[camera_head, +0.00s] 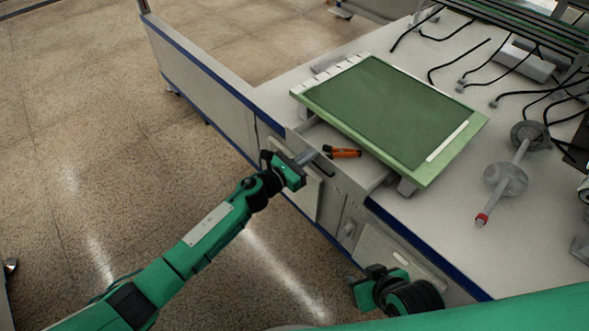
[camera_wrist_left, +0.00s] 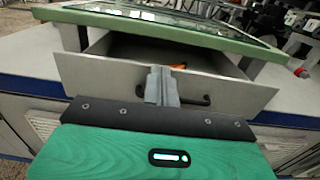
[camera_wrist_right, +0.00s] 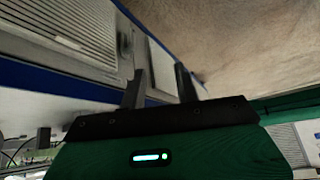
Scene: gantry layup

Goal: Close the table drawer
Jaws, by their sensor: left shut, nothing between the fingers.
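The table drawer (camera_head: 345,188) stands pulled out under the green-framed panel, with its inside partly visible. Its pale front (camera_wrist_left: 240,95) fills the middle of the left wrist view and carries a dark handle (camera_wrist_left: 200,101). My left gripper (camera_head: 309,156) is shut and empty at the drawer front, beside the handle. In the left wrist view its closed fingers (camera_wrist_left: 162,80) cover part of the front and handle; I cannot tell whether they touch. My right gripper (camera_head: 357,281) is open and empty, low beside the cabinet front; its parted fingers (camera_wrist_right: 160,82) show in the right wrist view.
An orange and black tool (camera_head: 342,152) lies in the drawer. The green panel (camera_head: 395,108) rests on the table above it. A grey shaft with discs (camera_head: 508,180) and several black cables lie on the right. The floor (camera_head: 90,130) left of the table is clear.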

